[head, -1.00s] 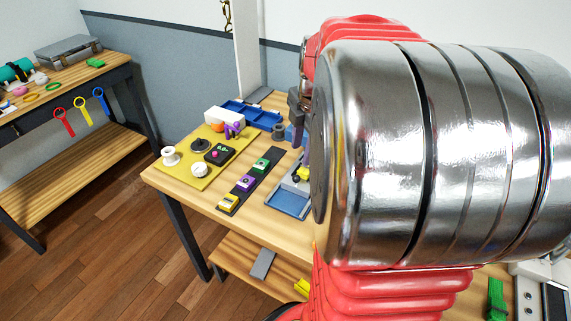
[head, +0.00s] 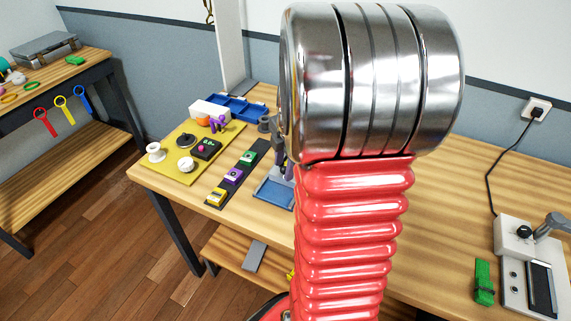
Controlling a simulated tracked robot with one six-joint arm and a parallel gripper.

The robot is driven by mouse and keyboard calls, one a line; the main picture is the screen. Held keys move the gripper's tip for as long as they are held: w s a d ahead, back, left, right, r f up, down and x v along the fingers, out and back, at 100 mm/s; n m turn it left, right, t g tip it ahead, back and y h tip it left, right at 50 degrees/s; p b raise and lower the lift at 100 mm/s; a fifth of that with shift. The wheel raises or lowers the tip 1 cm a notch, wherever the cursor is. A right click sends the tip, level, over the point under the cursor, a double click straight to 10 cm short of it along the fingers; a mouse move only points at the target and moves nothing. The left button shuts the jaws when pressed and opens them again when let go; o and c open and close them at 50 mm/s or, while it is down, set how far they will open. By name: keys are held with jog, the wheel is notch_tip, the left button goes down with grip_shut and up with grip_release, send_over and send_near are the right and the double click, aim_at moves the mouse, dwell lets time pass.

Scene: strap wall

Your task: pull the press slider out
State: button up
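A press-like device stands on the wooden workbench, mostly hidden behind my arm. Its blue flat base or tray (head: 273,194) shows just left of my red arm. A grey and purplish upright part (head: 279,150) shows above it, cut off by my arm; I cannot tell what it belongs to. I cannot make out which part is the slider or how far out it is. My gripper is not clearly visible; my large metal joint and red bellows cover that area.
Left of the press, a dark strip (head: 246,180) holds yellow, purple and green blocks. A yellow board (head: 175,173) with knobs lies farther left. Blue bins (head: 243,107) stand behind. A green block (head: 484,280) and a grey lever panel (head: 514,235) are at right. Bench is clear between.

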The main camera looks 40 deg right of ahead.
grip_shut()
dwell(0.4)
